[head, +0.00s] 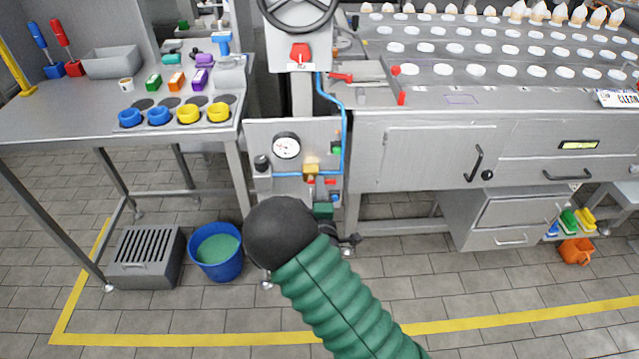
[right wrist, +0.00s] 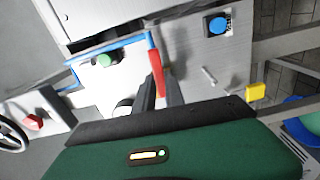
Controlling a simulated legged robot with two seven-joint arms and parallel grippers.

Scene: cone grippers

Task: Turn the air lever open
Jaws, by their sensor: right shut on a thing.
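The red air lever (right wrist: 156,73) stands out from the grey air panel (right wrist: 195,70) in the right wrist view. My right gripper (right wrist: 160,86) is shut on the lever, with its dark fingers on either side of it. In the head view the panel (head: 258,132) hangs below the red-knobbed column, with a round gauge (head: 287,145) and a brass-coloured fitting (head: 311,172). My green right arm reaches up to the panel's lower edge, and its black joint hides part of the area below. My left gripper is not in view.
A blue hose (head: 344,120) runs down the panel's right side. A steel cabinet (head: 420,155) stands close on the right. A blue bucket (head: 216,262) is on the floor at left.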

